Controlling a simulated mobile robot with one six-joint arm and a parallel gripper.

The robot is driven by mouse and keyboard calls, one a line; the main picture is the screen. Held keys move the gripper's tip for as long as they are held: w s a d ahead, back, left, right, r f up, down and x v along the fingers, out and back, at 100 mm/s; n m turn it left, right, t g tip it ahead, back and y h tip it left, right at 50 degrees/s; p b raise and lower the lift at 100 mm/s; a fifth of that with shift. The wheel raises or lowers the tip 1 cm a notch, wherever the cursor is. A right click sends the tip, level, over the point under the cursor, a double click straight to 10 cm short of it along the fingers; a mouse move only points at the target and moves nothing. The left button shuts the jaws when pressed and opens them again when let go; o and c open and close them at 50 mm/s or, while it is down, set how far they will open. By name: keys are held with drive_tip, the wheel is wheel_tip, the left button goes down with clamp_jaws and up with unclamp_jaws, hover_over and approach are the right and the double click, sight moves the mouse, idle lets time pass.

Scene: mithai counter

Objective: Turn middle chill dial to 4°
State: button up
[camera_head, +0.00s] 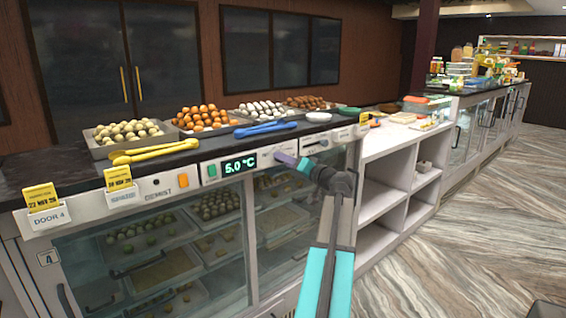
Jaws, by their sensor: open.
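A temperature display (239,164) on the counter's front control strip reads 5.0 °C in green. Just right of it, a small pale dial (265,158) shows partly, and its markings are too small to read. My gripper (281,157) comes in from the lower right, with its purple tip close to the dial's right side. It is open with nothing seen in it. I cannot tell whether it touches the dial. The gripper covers part of the strip there.
A green button (212,170) and an orange switch (183,180) sit left of the display. Yellow tongs (155,153), blue tongs (265,129) and trays of sweets (126,145) lie on the dark countertop. Glass doors are below; open floor (470,245) lies to the right.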

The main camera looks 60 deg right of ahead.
drive_tip(key=b+v, duration=0.1)
drive_tip(key=v, duration=1.1)
drive_tip(key=shift+b, duration=0.35)
